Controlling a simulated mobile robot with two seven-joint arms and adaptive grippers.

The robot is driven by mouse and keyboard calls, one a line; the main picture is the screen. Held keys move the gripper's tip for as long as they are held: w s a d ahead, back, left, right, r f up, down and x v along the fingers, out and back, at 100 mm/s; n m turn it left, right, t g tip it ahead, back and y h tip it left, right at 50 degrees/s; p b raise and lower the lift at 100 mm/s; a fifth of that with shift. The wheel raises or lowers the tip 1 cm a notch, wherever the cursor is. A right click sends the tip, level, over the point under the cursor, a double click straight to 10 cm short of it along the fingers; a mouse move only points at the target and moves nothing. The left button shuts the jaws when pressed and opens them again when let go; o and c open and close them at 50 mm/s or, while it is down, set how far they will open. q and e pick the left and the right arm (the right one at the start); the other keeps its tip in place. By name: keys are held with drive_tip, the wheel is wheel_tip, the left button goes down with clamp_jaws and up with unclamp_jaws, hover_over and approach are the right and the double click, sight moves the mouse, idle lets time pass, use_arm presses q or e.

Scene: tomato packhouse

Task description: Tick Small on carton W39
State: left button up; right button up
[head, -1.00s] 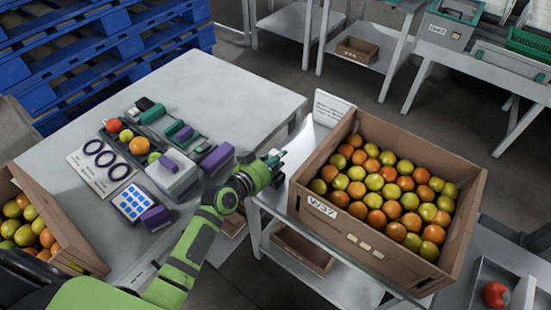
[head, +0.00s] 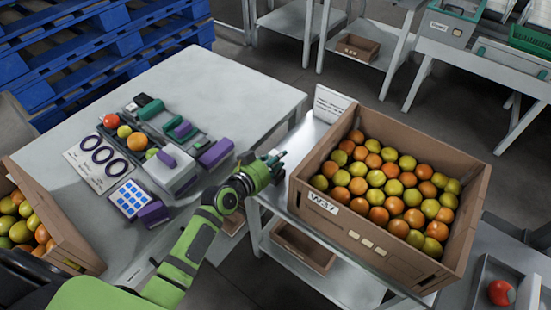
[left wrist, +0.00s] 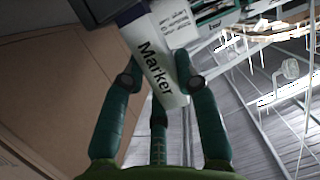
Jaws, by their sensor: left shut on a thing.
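The carton (head: 400,262) is brown and full of orange and yellow-green tomatoes, and stands on the grey stand right of my left gripper. Its front label (head: 322,202) seems to read W37, not W39. Three small pale patches (head: 367,243) sit on that front wall; their print is too small to read. My left gripper (head: 277,164) is just left of the carton, apart from it in the head view. In the left wrist view it is shut on a white marker (left wrist: 158,78) lettered "Marker". The marker's tip is not visible. My right gripper is not in view.
The left table (head: 240,85) holds a grey-and-purple device (head: 172,172), a blue-dotted pad (head: 130,198) and a sheet with dark rings (head: 100,165). Another tomato carton (head: 62,235) is at far left. A white sign (head: 331,103) stands behind the carton. A tray with a red tomato (head: 501,292) is lower right.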

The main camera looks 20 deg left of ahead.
use_arm(q)
drive_tip(key=shift+f+b, duration=0.55)
drive_tip(key=shift+f, duration=0.2)
drive_tip(key=o, duration=1.2)
drive_tip(key=shift+c, duration=0.2)
drive_tip(key=c, duration=0.3)
drive_tip(key=shift+r, duration=0.1)
wheel_tip(320, 180, up, 7)
drive_tip(key=p, duration=0.7)
